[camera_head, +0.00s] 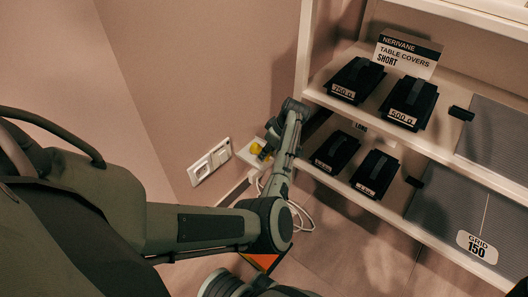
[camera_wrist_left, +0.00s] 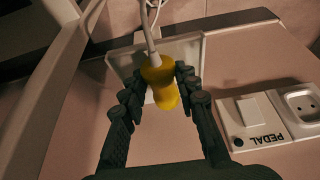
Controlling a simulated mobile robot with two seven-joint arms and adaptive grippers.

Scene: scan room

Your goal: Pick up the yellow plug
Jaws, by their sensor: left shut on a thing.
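The yellow plug (camera_wrist_left: 161,84) with a white cable shows in the left wrist view, between the two dark fingers of my left gripper (camera_wrist_left: 158,92). The fingers are shut on it from both sides. Behind it is a white wall plate (camera_wrist_left: 190,50). I cannot tell whether the plug still touches the plate. In the head view the plug (camera_head: 256,149) is small and partly hidden by my left gripper (camera_head: 264,152) near the wall. My right gripper is not in view.
A white socket and switch plate (camera_head: 209,161) is on the wall left of the plug. A white shelf unit (camera_head: 300,85) with black packages (camera_head: 409,102) and grey panels (camera_head: 490,140) stands close to the right of my left arm. A white cable (camera_head: 298,212) hangs to the floor.

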